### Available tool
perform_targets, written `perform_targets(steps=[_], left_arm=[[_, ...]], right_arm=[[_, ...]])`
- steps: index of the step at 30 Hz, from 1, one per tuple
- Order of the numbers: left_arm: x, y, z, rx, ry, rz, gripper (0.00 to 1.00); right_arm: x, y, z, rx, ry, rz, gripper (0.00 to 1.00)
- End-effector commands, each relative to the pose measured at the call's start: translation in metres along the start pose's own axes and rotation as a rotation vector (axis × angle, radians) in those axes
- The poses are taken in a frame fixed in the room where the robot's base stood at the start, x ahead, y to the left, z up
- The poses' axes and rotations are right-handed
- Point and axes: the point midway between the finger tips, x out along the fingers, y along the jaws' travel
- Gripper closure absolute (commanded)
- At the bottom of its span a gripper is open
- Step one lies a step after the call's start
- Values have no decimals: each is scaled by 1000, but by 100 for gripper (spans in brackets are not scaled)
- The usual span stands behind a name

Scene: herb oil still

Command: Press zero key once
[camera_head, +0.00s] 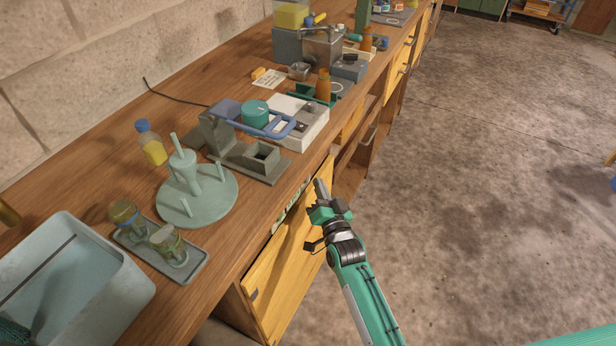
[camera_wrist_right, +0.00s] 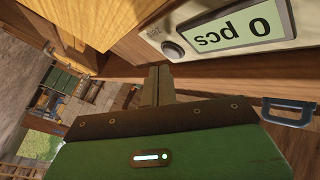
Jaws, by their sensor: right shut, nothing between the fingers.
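In the right wrist view a pale panel carries a lit display (camera_wrist_right: 238,30) that reads "0 pcs" upside down. My left gripper is not in view.
A grey press with a blue lever (camera_head: 285,127) stands by the white device. A pale green peg stand (camera_head: 215,198), a tray (camera_head: 190,262) with two jars and a grey basin (camera_head: 120,292) are nearer. Floor right of the bench is clear.

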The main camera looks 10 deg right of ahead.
Motion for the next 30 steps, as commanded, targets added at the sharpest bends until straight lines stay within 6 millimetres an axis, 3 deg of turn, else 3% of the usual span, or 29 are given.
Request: perform_targets(steps=[8,22,30], left_arm=[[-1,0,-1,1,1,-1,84],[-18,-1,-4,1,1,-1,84],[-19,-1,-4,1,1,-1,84]], right_arm=[[-1,1,-1,0,0,0,100],[-31,22,-23,-2,-1,1,100],[-35,26,-25,1,0,0,100]])
